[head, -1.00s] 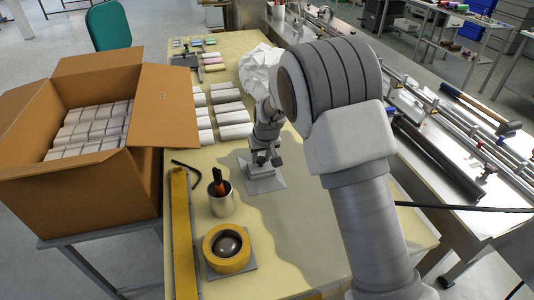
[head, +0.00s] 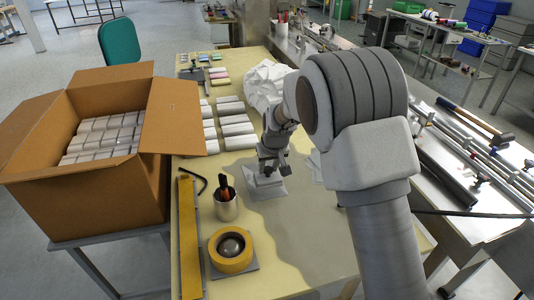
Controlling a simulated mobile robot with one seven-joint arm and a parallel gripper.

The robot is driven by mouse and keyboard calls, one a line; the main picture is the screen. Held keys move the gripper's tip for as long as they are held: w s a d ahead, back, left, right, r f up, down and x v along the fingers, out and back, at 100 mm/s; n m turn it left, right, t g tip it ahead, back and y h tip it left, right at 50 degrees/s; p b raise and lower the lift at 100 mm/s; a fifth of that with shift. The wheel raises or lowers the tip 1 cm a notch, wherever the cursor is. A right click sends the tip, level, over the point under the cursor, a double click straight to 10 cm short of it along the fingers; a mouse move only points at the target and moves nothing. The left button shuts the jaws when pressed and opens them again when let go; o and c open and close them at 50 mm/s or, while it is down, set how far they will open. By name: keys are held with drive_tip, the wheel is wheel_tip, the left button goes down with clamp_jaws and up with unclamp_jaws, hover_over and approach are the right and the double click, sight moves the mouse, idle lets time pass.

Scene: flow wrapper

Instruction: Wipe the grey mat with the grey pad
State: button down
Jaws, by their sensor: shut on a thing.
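The gripper and pad hide part of the mat's far side.
A metal cup (head: 227,207) with red-handled tools stands left of the mat. A yellow tape roll (head: 232,262) and a long yellow bar (head: 188,235) lie nearer. White packs (head: 238,129) lie behind, beside crumpled white material (head: 265,85). An open carton (head: 100,190) stands left.

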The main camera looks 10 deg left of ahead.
drive_tip(key=shift+r+p, duration=1.05)
drive_tip(key=shift+r, duration=1.05)
